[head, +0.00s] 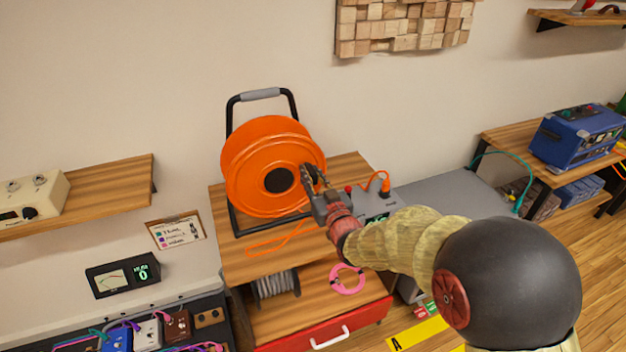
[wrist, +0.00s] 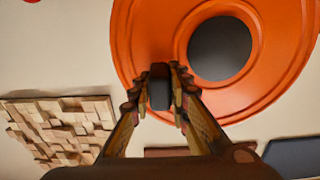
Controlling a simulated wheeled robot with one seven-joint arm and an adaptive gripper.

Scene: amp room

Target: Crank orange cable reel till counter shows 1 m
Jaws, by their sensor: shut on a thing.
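The orange cable reel (head: 250,155) stands upright in a black frame with a grey top handle on a wooden cabinet top. Its dark round hub (head: 279,180) faces me; the reel also fills the upper right of the wrist view (wrist: 150,30). My gripper (head: 314,178) is at the right side of the reel's face. In the wrist view my fingers are shut on the dark crank knob (wrist: 159,88), left of the hub. A counter (head: 376,219) with green digits is behind my gripper, partly hidden; I cannot read its value.
An orange cable (head: 280,240) lies in front of the reel. An orange plug (head: 385,184) stands right of it. A grey cable spool (head: 274,285) and a pink coil (head: 347,279) lie on the shelf below. A wooden shelf (head: 100,190) juts out at left; a blue amp (head: 578,135) stands far right.

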